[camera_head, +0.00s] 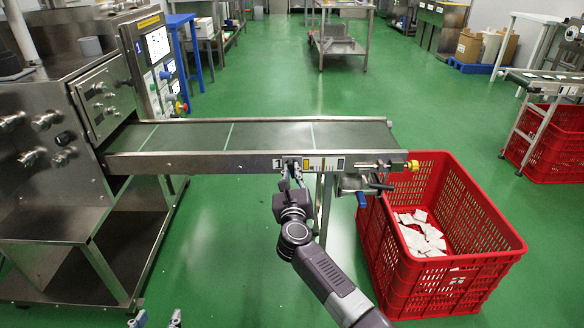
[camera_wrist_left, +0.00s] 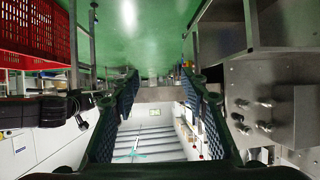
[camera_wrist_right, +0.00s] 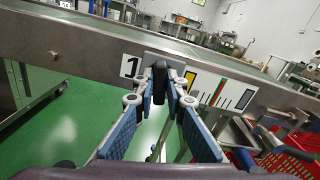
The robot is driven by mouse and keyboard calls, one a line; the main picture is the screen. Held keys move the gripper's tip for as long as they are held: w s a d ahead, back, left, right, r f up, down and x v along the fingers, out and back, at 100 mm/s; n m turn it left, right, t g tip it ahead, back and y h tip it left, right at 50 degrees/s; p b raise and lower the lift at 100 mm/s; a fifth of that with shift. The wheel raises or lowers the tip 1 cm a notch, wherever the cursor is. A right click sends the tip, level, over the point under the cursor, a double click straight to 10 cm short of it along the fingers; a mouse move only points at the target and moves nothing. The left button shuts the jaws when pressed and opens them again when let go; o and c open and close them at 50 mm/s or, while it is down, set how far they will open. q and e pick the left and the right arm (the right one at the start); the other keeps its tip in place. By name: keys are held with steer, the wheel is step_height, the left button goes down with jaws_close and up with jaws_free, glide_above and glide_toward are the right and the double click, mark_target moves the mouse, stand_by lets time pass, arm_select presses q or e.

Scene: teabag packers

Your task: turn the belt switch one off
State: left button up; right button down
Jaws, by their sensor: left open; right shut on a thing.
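Belt switch one is a black knob (camera_wrist_right: 160,82) on a plate beside a "1" label, on the front rail of the conveyor (camera_head: 215,163). My right gripper (camera_head: 291,178) reaches up to it from below. In the right wrist view its blue-padded fingers (camera_wrist_right: 162,88) are closed on the knob, one on each side. The fingers partly hide the plate, and the knob's turned position is hard to read. My left gripper (camera_head: 157,319) is open and empty at the bottom edge, far from the switch; it also shows spread in the left wrist view (camera_wrist_left: 158,88).
A red crate (camera_head: 482,257) with white teabags (camera_head: 422,234) stands at the belt's right end. A steel machine (camera_head: 50,110) with a control panel (camera_head: 158,65) stands at the left. A second red crate (camera_head: 548,145) is at the far right.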

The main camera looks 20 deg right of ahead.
steer(key=shift+n+p, duration=0.75)
steer(key=shift+n, duration=0.05)
steer(key=n+p, duration=0.2)
steer(key=shift+a+n, duration=0.15)
steer(key=shift+n, duration=0.15)
arm_select(q)
steer(key=s+a+f+g+y+p, duration=0.1)
steer(key=s+a+f+g, duration=0.3)
steer(key=s, duration=0.4)
steer(key=s+a+f+g+y+p, duration=0.1)
steer(key=s+a+f+g, duration=0.1)
steer(key=s+f+g, duration=0.45)
arm_select(e)
steer(key=n, duration=0.2)
steer(key=shift+n, duration=0.3)
steer(key=shift+f+n, duration=0.1)
steer(key=shift+n, duration=0.3)
arm_select(q)
step_height(320, 180, down, 11)
steer(key=p, duration=0.3)
steer(key=shift+s+d+r+t, duration=0.15)
steer(key=shift+s+d+t, duration=0.2)
steer(key=shift+s+d, duration=0.1)
arm_select(e)
steer(key=shift+a+f+n, duration=0.1)
steer(key=shift+f+n, duration=0.05)
steer(key=shift+n, duration=1.85)
steer(key=shift+f+n, duration=0.1)
steer(key=shift+n, duration=1.9)
